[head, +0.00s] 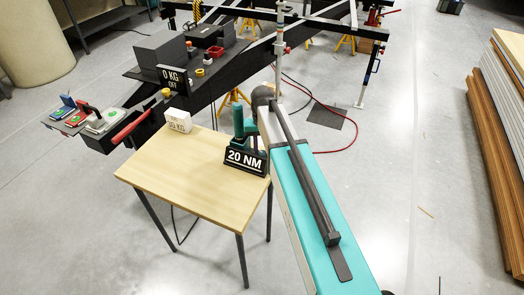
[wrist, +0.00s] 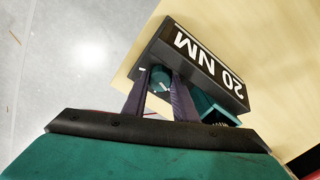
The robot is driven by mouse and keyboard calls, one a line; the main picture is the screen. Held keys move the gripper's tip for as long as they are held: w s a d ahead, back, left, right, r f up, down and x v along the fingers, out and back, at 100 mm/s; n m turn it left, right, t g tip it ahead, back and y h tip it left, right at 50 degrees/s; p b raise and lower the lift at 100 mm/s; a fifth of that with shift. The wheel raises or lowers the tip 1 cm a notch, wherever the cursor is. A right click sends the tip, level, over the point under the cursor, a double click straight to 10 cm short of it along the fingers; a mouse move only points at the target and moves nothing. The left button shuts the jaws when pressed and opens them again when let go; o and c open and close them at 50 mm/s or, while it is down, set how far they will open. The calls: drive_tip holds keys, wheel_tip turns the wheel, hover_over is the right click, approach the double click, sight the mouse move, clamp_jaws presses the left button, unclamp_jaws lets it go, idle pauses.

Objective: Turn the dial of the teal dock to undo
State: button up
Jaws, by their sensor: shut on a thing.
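The teal dock (head: 250,132) stands at the right edge of the small wooden table, with a black sign (head: 246,160) reading "20 NM" on its front. In the wrist view the sign (wrist: 207,62) appears upside down, with a teal part of the dock (wrist: 215,108) beside it. The round teal dial (wrist: 160,76) sits at the sign's lower left, with a small pale mark on it. My gripper (wrist: 162,84) has its two dark fingers on either side of the dial and is shut on it. In the head view my arm hides the gripper and the dial.
The wooden table (head: 190,188) also holds a white block (head: 179,121) marked "30 KG". The black chassis (head: 262,50) runs behind it, bearing a "0 KG OFF" sign (head: 172,78). Stacked boards (head: 490,130) stand at the far right. Floor left of the table is clear.

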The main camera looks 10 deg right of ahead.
drive_tip(key=shift+n, duration=1.4)
drive_tip(key=o, duration=1)
drive_tip(key=shift+o, duration=0.2)
drive_tip(key=shift+s, duration=0.1)
